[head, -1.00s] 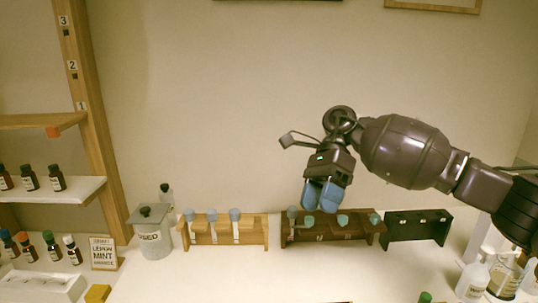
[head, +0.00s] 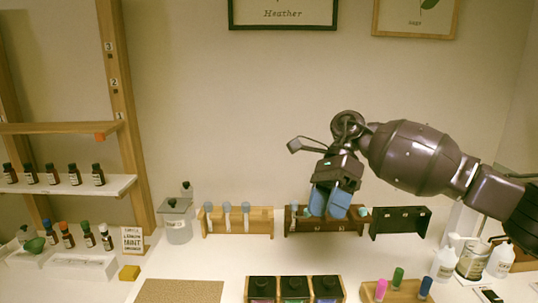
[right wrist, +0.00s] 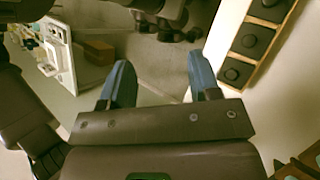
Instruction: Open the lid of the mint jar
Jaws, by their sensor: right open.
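A wooden holder (head: 296,300) at the bottom centre of the head view carries three black-lidded jars: a purple one (head: 262,287), a green one (head: 295,287) and a blue one (head: 327,287). Their labels are too small to read, so I cannot tell which is mint. All three lids are on. In the right wrist view, black lids (right wrist: 252,41) in the holder show at the upper right. My right gripper (head: 330,203) is open and empty, its blue fingers pointing down in front of the back racks, above and behind the jars. My left gripper is out of view.
A grey lidded canister (head: 178,227) stands left of a light rack (head: 236,227). A dark rack (head: 325,220) and a black rack (head: 401,224) stand along the wall. A holder with coloured vials (head: 397,290) is right of the jars. White bottles (head: 446,262) stand far right.

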